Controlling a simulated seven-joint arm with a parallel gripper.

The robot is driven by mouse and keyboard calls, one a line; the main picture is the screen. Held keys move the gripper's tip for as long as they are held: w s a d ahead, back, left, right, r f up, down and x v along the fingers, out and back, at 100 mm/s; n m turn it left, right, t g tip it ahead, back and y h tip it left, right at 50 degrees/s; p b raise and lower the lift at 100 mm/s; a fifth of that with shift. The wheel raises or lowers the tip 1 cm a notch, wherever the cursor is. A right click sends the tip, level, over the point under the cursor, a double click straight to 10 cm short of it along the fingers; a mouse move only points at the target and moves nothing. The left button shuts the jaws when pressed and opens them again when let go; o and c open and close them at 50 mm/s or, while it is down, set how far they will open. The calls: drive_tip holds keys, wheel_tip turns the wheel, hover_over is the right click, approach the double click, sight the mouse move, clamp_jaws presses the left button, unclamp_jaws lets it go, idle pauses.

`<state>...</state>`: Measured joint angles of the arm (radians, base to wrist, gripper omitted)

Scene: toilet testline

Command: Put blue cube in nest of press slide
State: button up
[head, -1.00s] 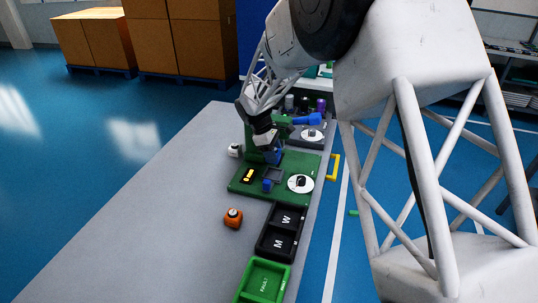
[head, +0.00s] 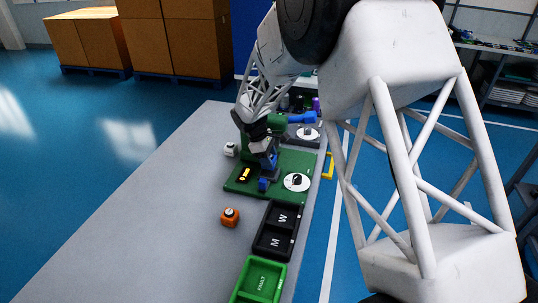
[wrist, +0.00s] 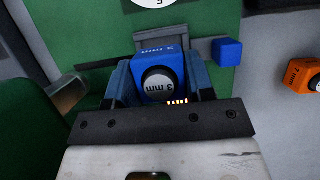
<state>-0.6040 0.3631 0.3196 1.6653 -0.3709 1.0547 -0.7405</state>
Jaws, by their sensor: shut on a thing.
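My gripper (wrist: 160,78) is shut on the blue cube (wrist: 158,55), which has a round "3 mm" label facing the wrist camera. In the head view my gripper (head: 267,162) is over the green press plate (head: 303,160), and the cube is hard to tell from the blue fingers. The grey press slide (wrist: 188,24) shows behind the cube in the wrist view. The cube and fingers hide most of the nest, so I cannot tell whether the cube touches it. A small blue block (wrist: 228,52) is beside the slide; it also shows in the head view (head: 263,184).
A white dial (head: 296,182) and a yellow-marked black part (head: 244,174) are on the plate. An orange block (head: 230,217) and a white one (head: 230,150) stand on the grey table (head: 150,225). Black (head: 277,230) and green (head: 260,280) trays lie nearer. The table's left is clear.

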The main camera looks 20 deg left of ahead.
drive_tip(key=shift+f, duration=1.55)
drive_tip(key=shift+f, duration=0.25)
drive_tip(key=o, duration=1)
drive_tip(key=shift+o, duration=0.2)
drive_tip(key=v, duration=0.7)
drive_tip(key=shift+a+r, duration=0.25)
drive_tip(key=shift+r, duration=0.1)
drive_tip(key=shift+d, duration=0.1)
